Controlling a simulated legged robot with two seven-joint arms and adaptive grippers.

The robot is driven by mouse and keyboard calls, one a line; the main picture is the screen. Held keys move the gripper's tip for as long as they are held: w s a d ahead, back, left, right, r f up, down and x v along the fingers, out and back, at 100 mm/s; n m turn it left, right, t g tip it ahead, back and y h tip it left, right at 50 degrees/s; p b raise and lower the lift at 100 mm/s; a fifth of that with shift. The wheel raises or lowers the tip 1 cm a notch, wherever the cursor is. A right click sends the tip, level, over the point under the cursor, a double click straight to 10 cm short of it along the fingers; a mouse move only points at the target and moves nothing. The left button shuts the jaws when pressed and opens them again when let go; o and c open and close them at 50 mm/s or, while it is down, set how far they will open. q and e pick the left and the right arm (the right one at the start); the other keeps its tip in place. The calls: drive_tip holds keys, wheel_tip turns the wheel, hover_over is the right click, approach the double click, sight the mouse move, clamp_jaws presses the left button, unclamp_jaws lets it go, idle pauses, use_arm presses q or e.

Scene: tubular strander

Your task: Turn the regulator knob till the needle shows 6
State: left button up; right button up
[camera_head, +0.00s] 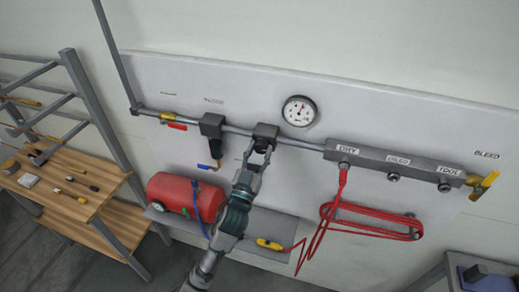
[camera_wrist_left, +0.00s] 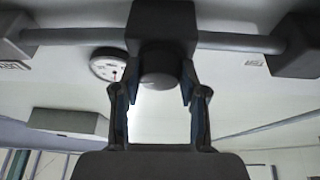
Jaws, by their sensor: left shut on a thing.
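The regulator (camera_head: 265,132) is a dark block on the grey pipe. In the left wrist view its round dark knob (camera_wrist_left: 160,70) hangs below the block. My left gripper (camera_head: 260,151) reaches up from below, and its two fingers are shut on the knob from both sides. The fingers partly hide the knob in the head view. The round white gauge (camera_head: 299,111) is on the panel just right of and above the regulator. Its needle points roughly upward, but the numbers are too small to read. My right gripper is not in view.
A filter unit (camera_head: 211,127) with a blue-handled valve stands left of the regulator. A manifold (camera_head: 392,163) with several outlets is on the right, with a red coiled hose (camera_head: 372,222) below. A red tank (camera_head: 183,194) sits on a shelf close to my left arm.

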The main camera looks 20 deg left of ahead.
use_arm(q)
drive_tip(key=o, duration=1.1)
drive_tip(key=shift+o, duration=0.2)
drive_tip(key=v, duration=1.2)
idle(1.8)
